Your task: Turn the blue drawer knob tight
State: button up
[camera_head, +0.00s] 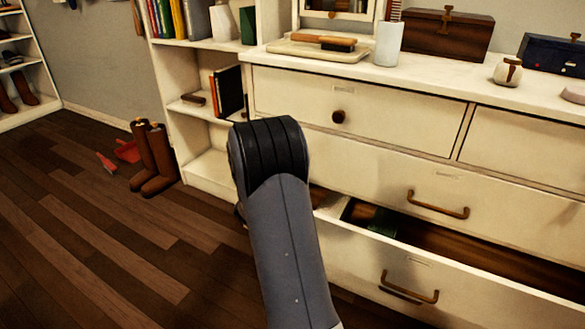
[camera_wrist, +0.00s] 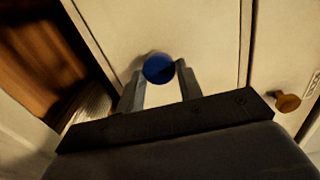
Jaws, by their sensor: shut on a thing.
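The blue drawer knob (camera_wrist: 158,68) is round and sits on a cream drawer front in the wrist view. My gripper (camera_wrist: 160,73) has one finger on each side of it, and the jaws are shut on the knob near the fingertips. In the head view my arm covers the blue knob and the gripper.
The dresser (camera_head: 400,160) has a brown round knob (camera_head: 338,116), a bar handle (camera_head: 438,205) and a lower drawer (camera_head: 480,280) pulled open beside my arm. A brown knob (camera_wrist: 288,102) shows right of my gripper.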

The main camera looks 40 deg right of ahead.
jog(key=o, duration=0.9)
jog(key=shift+o, duration=0.2)
jog(key=p+v, duration=0.3)
jog(key=v, duration=0.7)
jog(key=shift+s+a, duration=0.2)
jog(key=shift+a, duration=0.15)
jog(key=shift+f, duration=0.1)
jog(key=b+x, duration=0.3)
jog(key=x, duration=0.7)
jog(key=shift+w+d, duration=0.2)
jog(key=shift+d, duration=0.15)
